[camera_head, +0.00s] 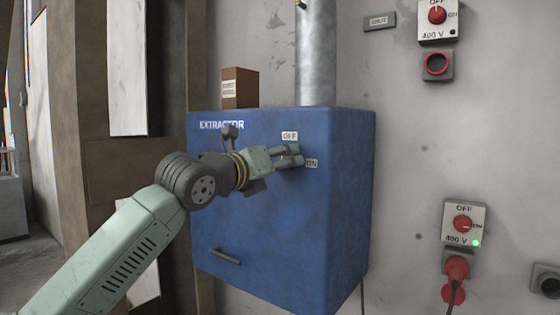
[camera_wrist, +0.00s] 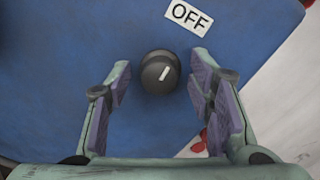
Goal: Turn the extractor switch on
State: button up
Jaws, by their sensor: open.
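The extractor (camera_head: 280,215) is a blue box on the wall, marked EXTRACTOR. Its switch is a round black knob (camera_wrist: 160,72) with a white pointer line, seen in the wrist view. The line slants up and right, toward the OFF label (camera_wrist: 190,17). In the head view the OFF label (camera_head: 290,136) shows above my gripper (camera_head: 301,155), and the ON label (camera_head: 312,163) is partly covered. The knob is hidden there behind my fingers. My gripper is open, with one finger on each side of the knob and a visible gap to both in the wrist view.
A metal duct (camera_head: 316,55) and a brown box (camera_head: 240,88) stand on top of the extractor. A handle (camera_head: 225,256) sticks out low on its front. Red 400 V switches (camera_head: 463,223) and (camera_head: 437,15) are on the wall to the right, clear of my arm.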

jog(key=shift+c, duration=0.4)
jog(key=c, duration=1.1)
grip_shut()
jog(key=shift+f+m+b, duration=0.1)
jog(key=shift+m+b, duration=0.2)
jog(key=shift+b, duration=0.1)
jog(key=m+b, duration=0.6)
jog(key=m, duration=1.1)
jog(key=shift+s+m+h, duration=0.1)
jog(key=shift+m+h, duration=0.2)
jog(key=shift+h, duration=0.1)
